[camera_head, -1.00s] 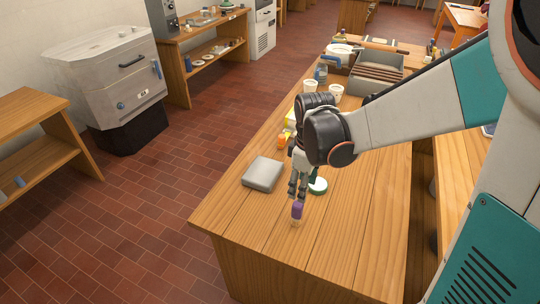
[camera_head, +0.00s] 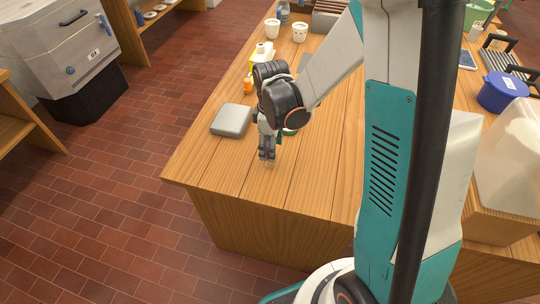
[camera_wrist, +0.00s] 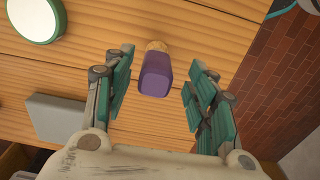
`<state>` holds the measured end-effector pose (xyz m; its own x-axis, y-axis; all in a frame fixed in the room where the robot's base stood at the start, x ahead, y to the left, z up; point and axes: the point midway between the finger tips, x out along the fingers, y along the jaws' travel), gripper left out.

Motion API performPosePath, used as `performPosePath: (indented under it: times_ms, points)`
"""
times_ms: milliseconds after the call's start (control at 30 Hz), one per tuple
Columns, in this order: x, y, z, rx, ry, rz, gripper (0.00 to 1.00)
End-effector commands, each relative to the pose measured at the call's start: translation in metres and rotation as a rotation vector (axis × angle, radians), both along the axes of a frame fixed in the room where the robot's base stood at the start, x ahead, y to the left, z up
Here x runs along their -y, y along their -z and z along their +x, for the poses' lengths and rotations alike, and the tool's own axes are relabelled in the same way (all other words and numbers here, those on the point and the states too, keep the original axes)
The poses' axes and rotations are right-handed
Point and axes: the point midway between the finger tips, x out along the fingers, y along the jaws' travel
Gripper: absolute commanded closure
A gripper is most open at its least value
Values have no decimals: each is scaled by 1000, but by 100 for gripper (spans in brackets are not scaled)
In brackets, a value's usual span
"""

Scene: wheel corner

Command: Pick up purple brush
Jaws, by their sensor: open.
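The purple brush (camera_wrist: 155,77) stands on the wooden table with its purple end towards the wrist camera and its tan bristle end against the wood. In the wrist view it lies between the two teal-padded fingers of my gripper (camera_wrist: 160,82), with a visible gap on each side. The fingers are open and hold nothing. In the head view my gripper (camera_head: 267,153) points down near the table's front left corner, and its fingers mostly hide the brush there.
A grey box (camera_head: 231,119) lies left of my gripper; it also shows in the wrist view (camera_wrist: 62,120). A round green-rimmed disc (camera_wrist: 38,14) lies nearby. A yellow bottle (camera_head: 262,55) and white cups (camera_head: 300,31) stand farther back. The table is bare right of my gripper.

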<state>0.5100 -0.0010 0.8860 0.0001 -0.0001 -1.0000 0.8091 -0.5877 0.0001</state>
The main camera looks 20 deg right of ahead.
Motion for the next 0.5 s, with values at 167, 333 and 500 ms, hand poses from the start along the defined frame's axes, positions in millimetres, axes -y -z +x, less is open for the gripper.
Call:
performPosePath:
  times_ms: [167,333,500]
  points:
    - [-1,27,6,0,0,0,48]
    - [-1,46,6,1,0,2,48]
    - [-1,46,6,1,0,2,48]
